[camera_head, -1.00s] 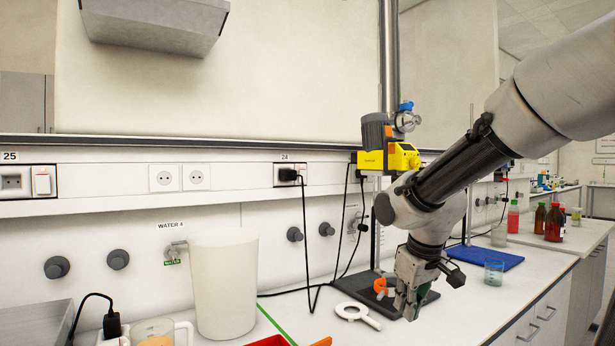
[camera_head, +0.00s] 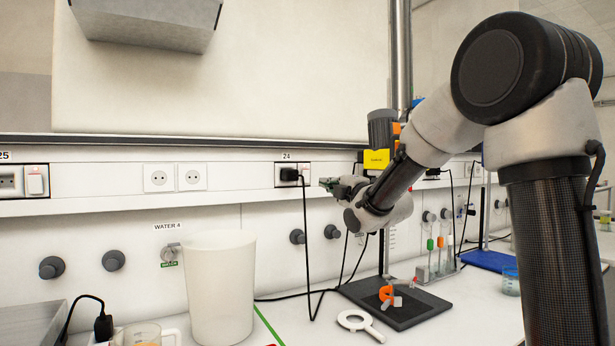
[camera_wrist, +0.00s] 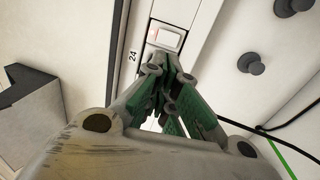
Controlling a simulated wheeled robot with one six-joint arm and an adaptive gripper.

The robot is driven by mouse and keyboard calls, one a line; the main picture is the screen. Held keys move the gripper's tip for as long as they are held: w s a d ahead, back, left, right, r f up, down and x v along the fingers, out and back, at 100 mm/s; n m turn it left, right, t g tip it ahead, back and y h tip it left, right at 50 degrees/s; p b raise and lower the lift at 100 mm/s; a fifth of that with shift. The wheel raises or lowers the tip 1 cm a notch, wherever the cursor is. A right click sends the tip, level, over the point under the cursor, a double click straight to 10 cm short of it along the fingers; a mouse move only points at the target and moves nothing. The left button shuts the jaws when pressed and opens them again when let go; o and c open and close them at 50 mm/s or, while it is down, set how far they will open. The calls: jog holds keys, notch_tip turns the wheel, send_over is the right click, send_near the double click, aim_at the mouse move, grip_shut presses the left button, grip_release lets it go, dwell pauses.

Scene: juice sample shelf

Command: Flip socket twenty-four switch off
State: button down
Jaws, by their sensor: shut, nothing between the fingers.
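Socket twenty-four (camera_head: 279,175) is on the wall rail under the label "24", with a black plug (camera_head: 289,174) in its left part. Its white switch (camera_head: 306,173) is at the right end of the panel. In the wrist view the switch (camera_wrist: 168,38) shows just beyond my fingers, with a faint reddish mark at one side. My gripper (camera_head: 326,183) is shut and empty, pointing left at the rail, just right of the switch. My fingers (camera_wrist: 168,75) cover the near part of the panel and hide the plug in the wrist view. I cannot tell whether they touch the switch.
Black cables (camera_head: 307,250) hang from the plug to the bench. A yellow device (camera_head: 376,160) on a stand is behind my arm. A white container (camera_head: 219,285) stands below left. Socket 25 (camera_head: 24,181) is at the far left, a double outlet (camera_head: 175,177) between.

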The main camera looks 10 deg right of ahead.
aim_at(303, 173)
jog(key=shift+w, duration=0.1)
jog(key=x, duration=1.4)
jog(key=shift+w+a+r+g, duration=0.1)
jog(key=shift+w+a+g, duration=0.05)
jog(key=shift+g, duration=0.25)
